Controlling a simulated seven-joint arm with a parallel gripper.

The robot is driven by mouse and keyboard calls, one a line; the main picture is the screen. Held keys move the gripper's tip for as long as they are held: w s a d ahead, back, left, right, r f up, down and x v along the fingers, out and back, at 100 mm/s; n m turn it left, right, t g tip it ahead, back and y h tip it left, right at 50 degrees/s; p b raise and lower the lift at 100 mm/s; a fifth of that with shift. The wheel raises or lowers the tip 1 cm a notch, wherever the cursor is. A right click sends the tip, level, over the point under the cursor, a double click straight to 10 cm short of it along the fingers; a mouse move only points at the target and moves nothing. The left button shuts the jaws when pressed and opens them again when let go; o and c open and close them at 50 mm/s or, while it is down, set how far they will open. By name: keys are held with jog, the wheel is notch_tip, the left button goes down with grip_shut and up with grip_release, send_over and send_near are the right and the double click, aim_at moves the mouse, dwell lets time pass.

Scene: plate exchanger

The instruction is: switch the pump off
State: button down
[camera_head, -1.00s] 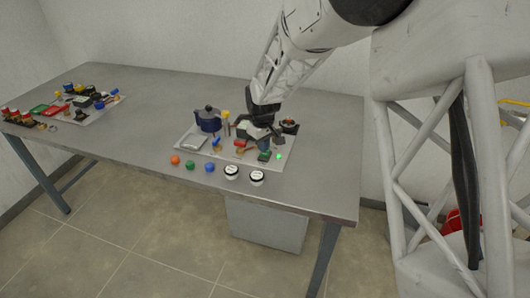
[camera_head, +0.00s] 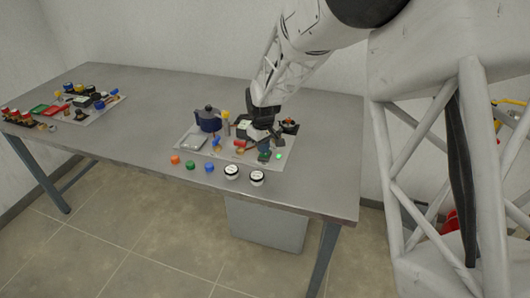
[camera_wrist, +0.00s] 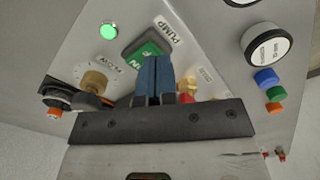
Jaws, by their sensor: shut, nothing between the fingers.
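The pump switch (camera_wrist: 145,47) is a green block in a dark frame, with a PUMP label (camera_wrist: 171,35) beside it in the wrist view. My gripper (camera_wrist: 154,62) is shut and empty, its blue fingers together over the switch and hiding part of it. Whether the fingertips touch it I cannot tell. A round green lamp (camera_wrist: 108,31) glows near the switch. In the head view my gripper (camera_head: 264,151) points down at the panel's front right, close to the switch (camera_head: 264,157), and the lit lamp (camera_head: 278,156) is just right of it.
A brass knob (camera_wrist: 93,82) and a red-and-brass valve (camera_wrist: 187,88) flank the fingers. The table's middle left is clear.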

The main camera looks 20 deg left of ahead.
aim_at(263, 157)
jog(key=shift+f, duration=1)
dwell(1.0)
jog(key=shift+r, duration=3.5)
